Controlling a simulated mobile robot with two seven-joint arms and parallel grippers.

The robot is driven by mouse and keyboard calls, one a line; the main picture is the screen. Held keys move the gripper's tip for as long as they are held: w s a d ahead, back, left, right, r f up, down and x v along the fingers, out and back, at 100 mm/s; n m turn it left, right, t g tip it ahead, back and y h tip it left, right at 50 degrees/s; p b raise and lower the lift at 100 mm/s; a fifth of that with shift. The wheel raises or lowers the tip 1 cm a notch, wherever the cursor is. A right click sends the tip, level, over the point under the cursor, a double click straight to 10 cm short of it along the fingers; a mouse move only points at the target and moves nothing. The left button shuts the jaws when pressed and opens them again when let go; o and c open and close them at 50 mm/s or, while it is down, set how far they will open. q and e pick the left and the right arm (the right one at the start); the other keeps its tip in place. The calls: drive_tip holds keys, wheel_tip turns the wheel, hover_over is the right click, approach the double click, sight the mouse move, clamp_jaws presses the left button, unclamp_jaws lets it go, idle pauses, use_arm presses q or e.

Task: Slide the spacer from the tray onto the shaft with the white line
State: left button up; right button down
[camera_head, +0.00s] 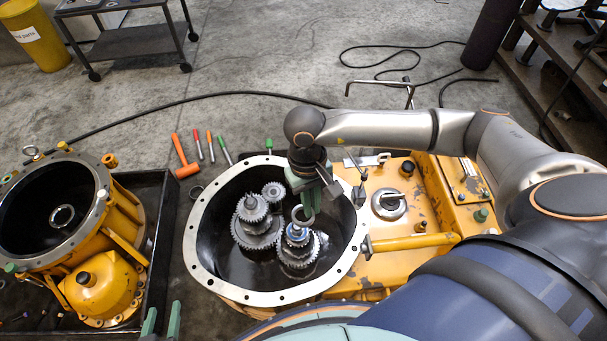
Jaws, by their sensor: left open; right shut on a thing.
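My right gripper (312,207) is shut on the spacer (299,222), a grey metal ring, over the round open housing. The ring is just above the front right gear shaft (296,231), which has a blue and pale top. I cannot tell whether the ring touches it or is around it. The white line is too small to make out. A second gear shaft (251,202) stands to its left. My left gripper (162,322) is open and empty at the bottom edge, with only its green fingertips showing. The black tray (158,255) is at the left.
The grey housing rim (200,270) surrounds the gears. A yellow casing (120,220) stands in the tray, with a metal ring (62,216) inside it. A hammer (184,160) and several screwdrivers lie behind the housing.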

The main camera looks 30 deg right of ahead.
use_arm(q)
drive_tip(key=w+d+r+m+t+h+b, duration=0.25)
drive_tip(key=w+r+t+b, duration=0.35)
drive_tip(key=r+t+b, duration=0.5)
drive_tip(key=s+d+r+m+h+b, duration=0.2)
drive_tip(key=s+r+m+h+b, duration=0.55)
drive_tip(key=h+b, duration=0.35)
use_arm(e)
drive_tip(key=shift+w+d+f+m+y+b, duration=0.25)
drive_tip(key=shift+w+d+f+m+b, duration=0.8)
drive_tip(key=shift+f, duration=3.2)
drive_tip(key=shift+w+f+m+y+b, duration=0.25)
drive_tip(key=shift+w+f+m, duration=1.55)
drive_tip(key=shift+f, duration=2.5)
drive_tip(key=shift+w+d+f+m+y+b, duration=0.2)
drive_tip(key=shift+w+d+f+m+b, duration=0.85)
drive_tip(key=shift+f, duration=3.2)
use_arm(q)
drive_tip(key=shift+n+y, duration=0.3)
drive_tip(key=shift+y, duration=0.35)
drive_tip(key=shift+w+d+f, duration=0.1)
drive_tip(key=shift+w+f, duration=0.05)
drive_tip(key=shift+f, duration=0.85)
drive_tip(key=shift+w+d+f, duration=0.1)
drive_tip(key=shift+w+f, duration=0.05)
drive_tip(key=shift+f, duration=0.85)
use_arm(e)
drive_tip(key=shift+w+a+f+m, duration=0.4)
drive_tip(key=shift+a+f, duration=0.1)
drive_tip(key=shift+f, duration=0.05)
